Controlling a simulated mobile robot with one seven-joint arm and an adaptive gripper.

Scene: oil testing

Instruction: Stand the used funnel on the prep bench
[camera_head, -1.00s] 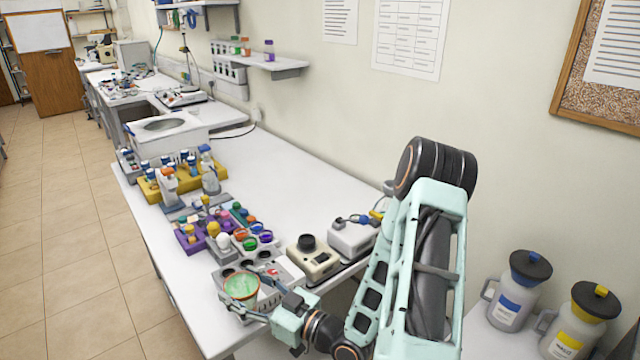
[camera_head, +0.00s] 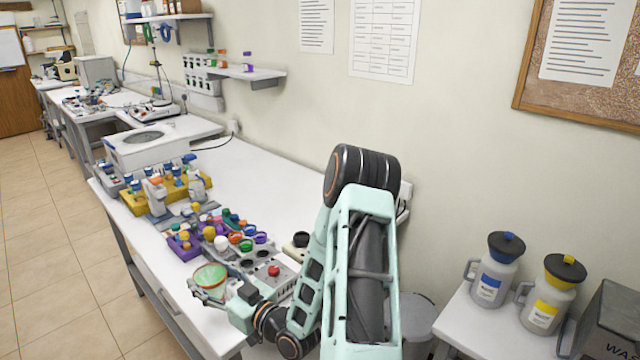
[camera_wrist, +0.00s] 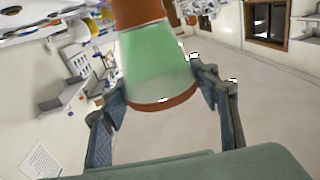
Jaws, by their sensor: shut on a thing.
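The used funnel (camera_head: 211,277) has a green, see-through body and an orange-brown rim. My gripper (camera_head: 212,293) is shut on it and holds it by the near front edge of the white bench (camera_head: 275,178). I cannot tell from the head view whether the funnel touches the bench. In the wrist view the funnel (camera_wrist: 155,70) sits between the two fingers of my gripper (camera_wrist: 160,92), with its wide rim toward the camera. Its far end runs out of the top of the picture. Which bench is the prep bench is not marked.
A grey device with a red button (camera_head: 273,270) stands right beside the funnel. Purple and yellow racks (camera_head: 185,247) with colored caps crowd the bench's front side. The bench's back strip by the wall is clear. Two waste jugs (camera_head: 495,275) stand on a low table at right.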

